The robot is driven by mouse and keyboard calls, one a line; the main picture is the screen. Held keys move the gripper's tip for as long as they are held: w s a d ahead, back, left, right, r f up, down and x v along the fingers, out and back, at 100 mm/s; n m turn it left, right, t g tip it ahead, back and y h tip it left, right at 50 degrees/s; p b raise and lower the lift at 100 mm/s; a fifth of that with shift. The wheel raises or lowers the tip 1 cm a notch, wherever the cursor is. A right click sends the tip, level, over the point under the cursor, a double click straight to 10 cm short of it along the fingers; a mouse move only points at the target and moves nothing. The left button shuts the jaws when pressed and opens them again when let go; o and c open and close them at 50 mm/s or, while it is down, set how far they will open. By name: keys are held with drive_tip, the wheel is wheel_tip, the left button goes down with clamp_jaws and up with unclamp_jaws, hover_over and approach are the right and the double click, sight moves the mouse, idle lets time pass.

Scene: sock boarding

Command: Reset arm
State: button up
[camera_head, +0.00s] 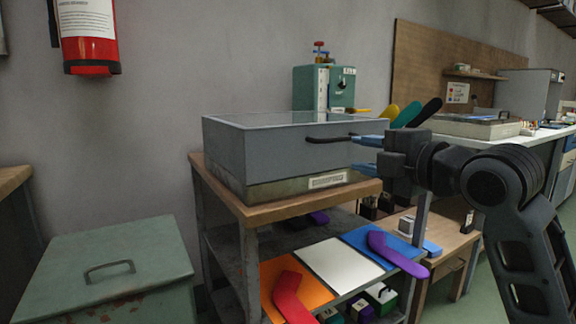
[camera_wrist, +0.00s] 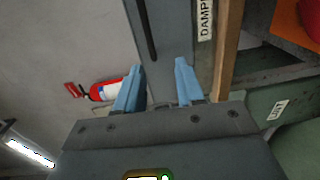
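My gripper (camera_head: 366,140) is at the right end of a grey box (camera_head: 270,155) with a black handle (camera_head: 330,139). The box stands on a wooden-topped table. In the wrist view my gripper's two blue fingers (camera_wrist: 158,85) are spread apart with nothing between them. The handle also shows there as a dark bar (camera_wrist: 150,40), beyond the fingertips. In the head view the fingertips are close to the handle's right end; whether they touch it I cannot tell. My arm reaches in from the right.
The lower shelf holds an orange mat (camera_head: 268,290) with a red sock shape (camera_head: 291,298), a white mat (camera_head: 338,264) and a blue mat (camera_head: 358,238) with a purple sock shape (camera_head: 397,255). A green lidded chest (camera_head: 105,262) stands at left. A green machine (camera_head: 308,88) stands behind the box.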

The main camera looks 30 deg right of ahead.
drive_tip(key=s+a+f+m+t+h, duration=0.1)
drive_tip(key=s+a+f+m, duration=0.3)
drive_tip(key=a+f+m, duration=0.4)
drive_tip(key=s+a+f+m+h, duration=0.1)
drive_tip(key=s+a+f+m, duration=0.35)
drive_tip(key=f+m, duration=0.4)
drive_tip(key=s+a+f+m+g, duration=0.15)
drive_tip(key=s+f, duration=0.25)
drive_tip(key=s, duration=0.4)
drive_tip(key=s+a+f, duration=0.2)
drive_tip(key=s+f, duration=0.3)
drive_tip(key=s, duration=0.3)
drive_tip(key=s+a+f+m+g, duration=0.15)
drive_tip(key=s+f, duration=0.25)
drive_tip(key=s, duration=0.4)
drive_tip(key=s+n+y, duration=0.2)
drive_tip(key=s, duration=0.4)
wheel_tip(320, 180, up, 30)
drive_tip(key=p, duration=2.9)
drive_tip(key=shift+s+f, duration=0.2)
drive_tip(key=shift+s, duration=0.05)
drive_tip(key=shift+d+m, duration=0.1)
drive_tip(key=shift+m, duration=0.15)
